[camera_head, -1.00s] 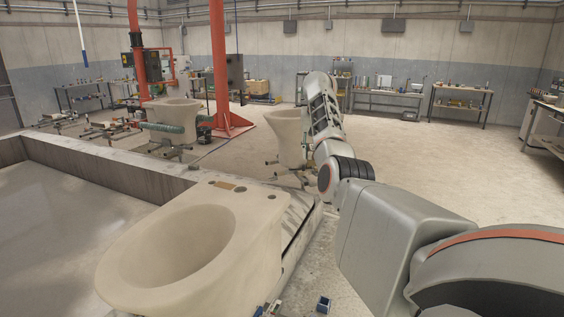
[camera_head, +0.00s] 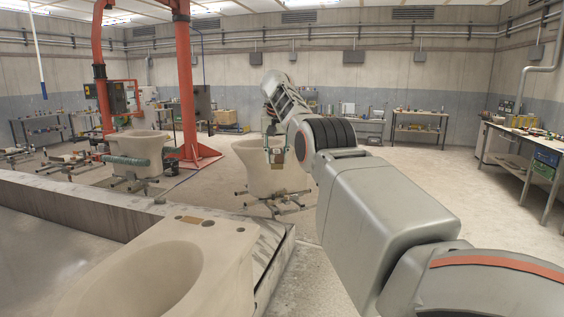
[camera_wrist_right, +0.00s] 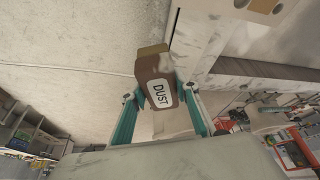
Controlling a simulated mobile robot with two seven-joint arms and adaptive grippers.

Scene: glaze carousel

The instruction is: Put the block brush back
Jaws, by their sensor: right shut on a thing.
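My right gripper (camera_wrist_right: 162,88) is shut on the block brush (camera_wrist_right: 153,68), a brown block with a white "DUST" label and a tan end. In the right wrist view the brush sits between the two teal-sided fingers. In the head view my right gripper (camera_head: 272,135) is small and partly hidden by its own arm, in front of a cream ceramic bowl. The brush is too small to make out clearly there. My left gripper is out of view.
A large cream toilet-shaped casting (camera_head: 215,240) stands at the near left beside a grey basin wall (camera_head: 75,205). Two more castings stand on metal stands, one behind my gripper (camera_head: 262,175), one farther left (camera_head: 137,148). A workbench (camera_head: 520,150) stands at right. Open floor lies between.

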